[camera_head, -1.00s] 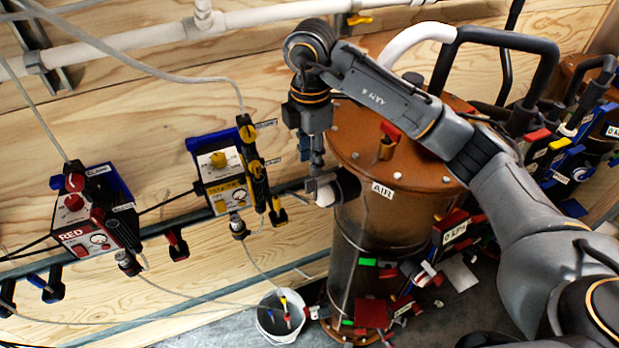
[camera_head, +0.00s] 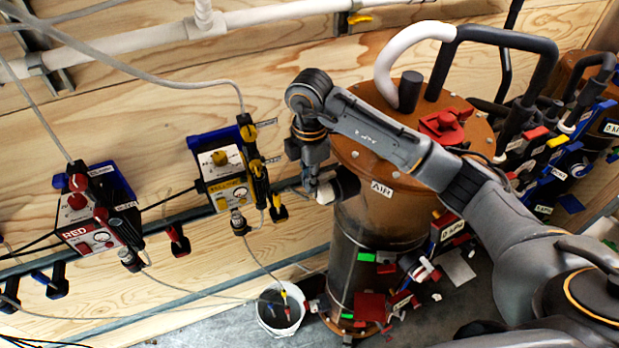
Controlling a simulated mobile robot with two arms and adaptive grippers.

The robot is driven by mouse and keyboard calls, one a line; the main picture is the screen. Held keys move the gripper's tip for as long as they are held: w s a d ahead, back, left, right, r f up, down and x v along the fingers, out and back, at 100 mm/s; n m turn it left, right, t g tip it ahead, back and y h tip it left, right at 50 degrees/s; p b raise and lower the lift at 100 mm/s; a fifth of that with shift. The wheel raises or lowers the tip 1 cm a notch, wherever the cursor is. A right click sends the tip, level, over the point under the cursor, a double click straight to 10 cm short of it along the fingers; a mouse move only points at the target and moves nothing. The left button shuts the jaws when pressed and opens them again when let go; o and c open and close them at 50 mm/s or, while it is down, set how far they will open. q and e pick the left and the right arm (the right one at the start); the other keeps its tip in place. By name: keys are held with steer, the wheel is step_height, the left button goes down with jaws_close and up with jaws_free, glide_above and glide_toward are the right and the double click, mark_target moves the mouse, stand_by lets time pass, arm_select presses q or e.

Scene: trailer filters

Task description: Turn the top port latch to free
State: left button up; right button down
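The brown cylindrical tank (camera_head: 385,225) labelled AIR stands upright in the middle. A red fitting (camera_head: 443,125), which looks like the top port latch, sits on its lid, right of the black end (camera_head: 410,91) of a thick white and black hose (camera_head: 430,38). My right arm comes in from the right and crosses in front of the lid. My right gripper (camera_head: 318,188) points down at the tank's upper left side, beside a black side port (camera_head: 346,185) with a white end. It is apart from the red fitting; its finger opening is too small to tell. My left gripper is out of view.
A red box (camera_head: 92,237) and a yellow box (camera_head: 226,192) with gauges hang on a rail along the wooden wall. A white bucket (camera_head: 281,312) stands on the floor left of the tank. Colored valves and cables crowd the right side.

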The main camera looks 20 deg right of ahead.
steer(key=shift+w+g, duration=0.1)
steer(key=shift+g, duration=0.2)
steer(key=shift+r+g+p, duration=0.1)
steer(key=shift+g+p, duration=0.25)
steer(key=shift+g, duration=0.15)
steer(key=shift+w+g+h+p, duration=0.2)
steer(key=shift+g+p, duration=0.2)
steer(key=shift+g, duration=0.85)
steer(key=shift+w+g+h+p, duration=0.2)
steer(key=shift+g+p, duration=0.15)
steer(key=shift+g, duration=0.9)
steer(key=shift+f+g, duration=0.2)
steer(key=shift+g, duration=0.1)
steer(key=c, duration=1.5)
jaws_free()
steer(key=shift+a, duration=0.1)
steer(key=shift+o, duration=0.2)
